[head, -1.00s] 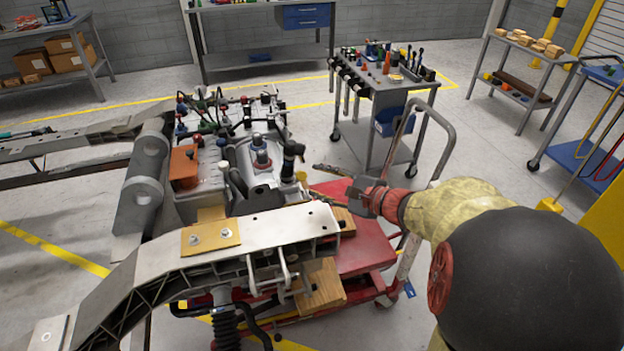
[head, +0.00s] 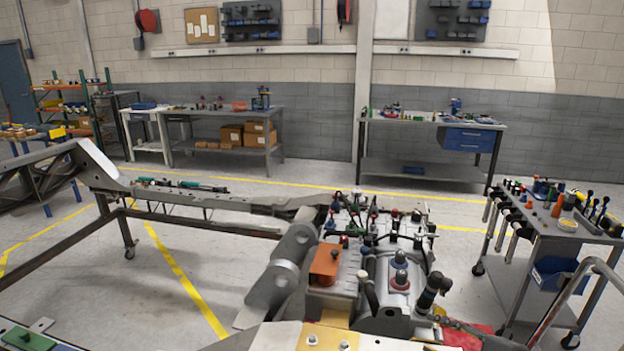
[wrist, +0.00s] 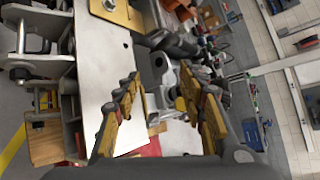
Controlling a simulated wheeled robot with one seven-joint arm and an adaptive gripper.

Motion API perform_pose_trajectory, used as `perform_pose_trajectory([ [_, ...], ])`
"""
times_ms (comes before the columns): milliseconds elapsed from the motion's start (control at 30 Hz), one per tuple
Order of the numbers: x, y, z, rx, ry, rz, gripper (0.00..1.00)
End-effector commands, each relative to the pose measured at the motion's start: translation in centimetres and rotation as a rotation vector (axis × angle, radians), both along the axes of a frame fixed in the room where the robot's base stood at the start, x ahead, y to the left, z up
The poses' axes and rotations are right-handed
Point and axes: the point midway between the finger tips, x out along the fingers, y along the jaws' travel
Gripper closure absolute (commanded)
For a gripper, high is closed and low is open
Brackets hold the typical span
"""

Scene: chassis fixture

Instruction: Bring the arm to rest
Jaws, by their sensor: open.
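My gripper (wrist: 160,74) shows in the wrist view with its two yellow-padded fingers spread apart and nothing held between them. Past the fingertips are a pale chassis plate (wrist: 103,75) on the left and grey metal drive parts. How far the fingers are from these parts I cannot tell. In the head view my arm and gripper are not in view. The chassis frame (head: 235,212) runs across the middle there, with the drive unit (head: 392,280) and its orange block (head: 325,262) at the bottom centre.
A tool cart (head: 565,235) stands at the right. Workbenches (head: 430,122) line the back wall, and shelves (head: 60,102) stand at the far left. The floor between the frame and the benches is clear.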

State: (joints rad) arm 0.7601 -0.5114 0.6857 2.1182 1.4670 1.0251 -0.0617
Motion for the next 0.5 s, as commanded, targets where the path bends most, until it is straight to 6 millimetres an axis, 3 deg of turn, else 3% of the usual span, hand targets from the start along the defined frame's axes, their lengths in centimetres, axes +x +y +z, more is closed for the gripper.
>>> perform_pose_trajectory([
  [33, -0.9, 3.3, 1.3, -0.080, 0.018, 0.109, 0.59],
  [100, -2.9, 7.2, 2.0, -0.208, 0.051, 0.262, 0.59],
  [200, -6.3, 11.2, 2.5, -0.403, 0.087, 0.465, 0.59],
  [333, -10.8, 13.7, 3.4, -0.678, 0.109, 0.698, 0.59],
  [500, -15.3, 13.7, 5.4, -1.058, 0.094, 0.940, 0.59],
])
